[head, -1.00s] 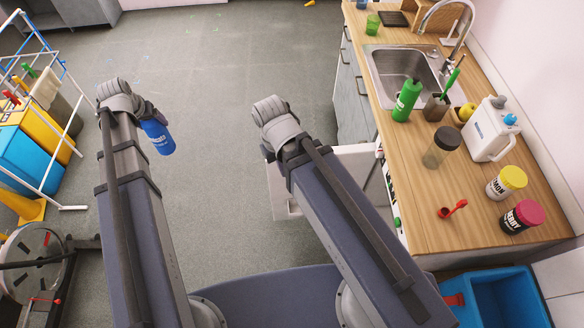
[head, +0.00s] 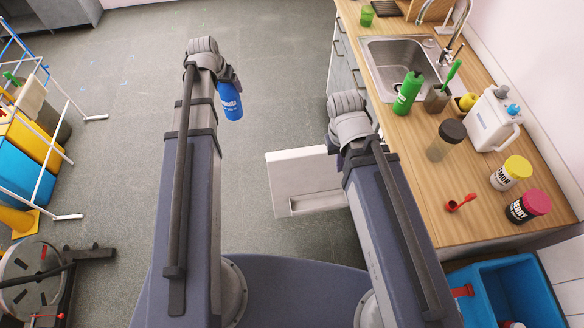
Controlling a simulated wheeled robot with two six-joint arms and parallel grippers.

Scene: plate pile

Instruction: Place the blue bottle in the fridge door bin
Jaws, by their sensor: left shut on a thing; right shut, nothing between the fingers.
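The blue bottle (head: 230,100) hangs from my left gripper (head: 226,80), which is shut on it, above the open grey floor. The fingers are mostly hidden behind the wrist. A white open door panel with a bin ledge (head: 305,181), apparently the fridge door, stands under the counter, to the right of the bottle and nearer to me. My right gripper (head: 342,158) is at the right edge of this panel, mostly hidden by its own arm. It is shut and holds nothing. I cannot tell whether it touches the panel. The fridge interior is hidden.
A wooden counter (head: 415,205) on the right holds a sink (head: 398,68), a green bottle (head: 407,93), a white jug (head: 492,120) and jars. A blue crate (head: 515,290) is at lower right. A drying rack (head: 60,110) stands left. The middle floor is clear.

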